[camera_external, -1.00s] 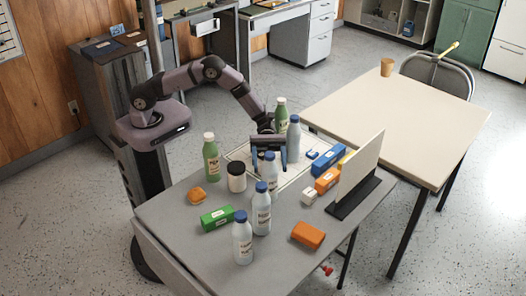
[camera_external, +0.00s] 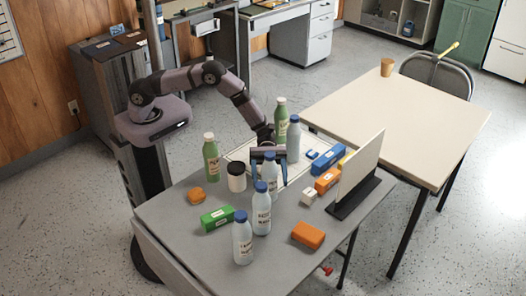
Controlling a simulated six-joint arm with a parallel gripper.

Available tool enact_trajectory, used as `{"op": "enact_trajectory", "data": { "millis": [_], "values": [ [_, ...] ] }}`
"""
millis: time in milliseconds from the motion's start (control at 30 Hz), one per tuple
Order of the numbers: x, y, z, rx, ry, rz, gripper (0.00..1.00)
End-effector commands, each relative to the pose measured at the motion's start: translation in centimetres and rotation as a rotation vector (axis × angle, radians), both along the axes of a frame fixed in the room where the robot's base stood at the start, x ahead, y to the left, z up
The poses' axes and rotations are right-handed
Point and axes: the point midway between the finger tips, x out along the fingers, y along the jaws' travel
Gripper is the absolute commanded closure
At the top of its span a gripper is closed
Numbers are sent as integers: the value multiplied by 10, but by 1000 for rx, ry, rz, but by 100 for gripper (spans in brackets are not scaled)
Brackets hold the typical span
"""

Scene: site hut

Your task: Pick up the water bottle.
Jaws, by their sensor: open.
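Several clear water bottles with blue caps and labels stand upright on the grey table. One water bottle (camera_external: 270,178) stands mid-table, a second water bottle (camera_external: 261,217) just in front of it, a third (camera_external: 242,243) nearest the camera. Another blue-capped bottle (camera_external: 293,143) stands behind, to the right. My gripper (camera_external: 269,177) is open, its blue fingers pointing down. In this view one finger shows on each side of the mid-table bottle; I cannot tell whether they touch it or how they line up in depth.
Green bottles (camera_external: 211,161) (camera_external: 280,124) and a dark-lidded white jar (camera_external: 236,178) stand near my arm.

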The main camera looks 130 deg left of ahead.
Motion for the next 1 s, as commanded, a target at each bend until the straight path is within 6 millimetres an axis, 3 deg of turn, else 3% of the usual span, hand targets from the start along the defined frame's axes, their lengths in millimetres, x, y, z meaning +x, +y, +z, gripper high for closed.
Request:
{"op": "enact_trajectory", "data": {
  "millis": [367, 600, 633, 1000],
  "values": [
    [7, -7, -1, -1, 2, 1, 34],
    [7, -7, -1, -1, 1, 1, 89],
    [7, -6, 1, -1, -2, 1, 93],
    [8, -6, 8, 0, -4, 1, 93]
  ]
}}
